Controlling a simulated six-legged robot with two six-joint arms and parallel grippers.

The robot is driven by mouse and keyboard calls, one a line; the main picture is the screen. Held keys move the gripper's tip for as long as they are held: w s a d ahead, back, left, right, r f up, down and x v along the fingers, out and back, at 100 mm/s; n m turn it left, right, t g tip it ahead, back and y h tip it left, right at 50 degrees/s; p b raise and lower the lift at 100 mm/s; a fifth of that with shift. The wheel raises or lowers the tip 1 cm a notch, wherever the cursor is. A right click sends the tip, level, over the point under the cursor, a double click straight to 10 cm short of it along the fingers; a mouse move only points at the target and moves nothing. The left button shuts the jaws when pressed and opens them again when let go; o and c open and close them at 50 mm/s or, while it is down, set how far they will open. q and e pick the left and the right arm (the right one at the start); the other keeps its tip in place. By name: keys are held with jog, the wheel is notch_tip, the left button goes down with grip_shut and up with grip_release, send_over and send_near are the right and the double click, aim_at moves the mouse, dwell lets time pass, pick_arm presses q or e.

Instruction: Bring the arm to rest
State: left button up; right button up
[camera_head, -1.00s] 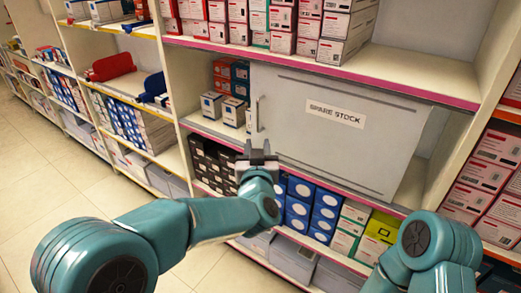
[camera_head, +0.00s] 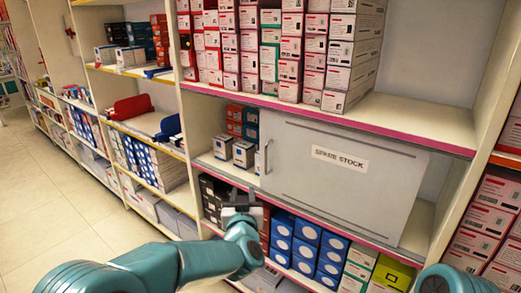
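My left arm, teal, comes in from the lower left, and its grey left gripper (camera_head: 239,197) points away from me toward the shelving. Its two short fingers appear apart with nothing between them. It shows in front of dark boxes, below and left of the door's handle; I cannot tell its exact distance from the shelf. A part of my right arm (camera_head: 455,281) shows at the bottom right edge. My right gripper is outside the picture.
A grey sliding door (camera_head: 345,185) marked "SPARE STOCK" covers part of the middle shelf. Blue boxes (camera_head: 305,245) stand below. A red item (camera_head: 131,107) lies on a left shelf. The tiled floor (camera_head: 45,195) at left is clear.

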pick_arm(q)
jog(key=s+a+f+g+y+p, duration=0.1)
jog(key=a+f+g+p, duration=0.2)
jog(key=a+f, duration=0.7)
jog(key=s+a+f+g+p, duration=0.3)
jog(key=s+a+f+g, duration=0.1)
jog(key=s+f, duration=0.6)
jog(key=s+d+f+g+h, duration=0.1)
jog(key=s+f+g, duration=0.2)
jog(key=s, duration=0.6)
jog(key=s+d+f+n+g+h+p, duration=0.1)
jog(key=s+d+f+g+h, duration=0.1)
jog(key=s, duration=0.7)
jog(key=s+d+f+n+g+h, duration=0.1)
jog(key=s+f+g, duration=0.3)
jog(key=s, duration=0.6)
jog(key=shift+d+f+g+h, duration=0.4)
jog(key=shift+d+g+h, duration=0.15)
jog(key=shift+h, duration=0.15)
pick_arm(e)
notch_tip(320, 180, up, 9)
jog(key=shift+w+f, duration=0.15)
pick_arm(q)
jog(key=shift+w, duration=0.1)
pick_arm(e)
jog(key=shift+w+a, duration=0.1)
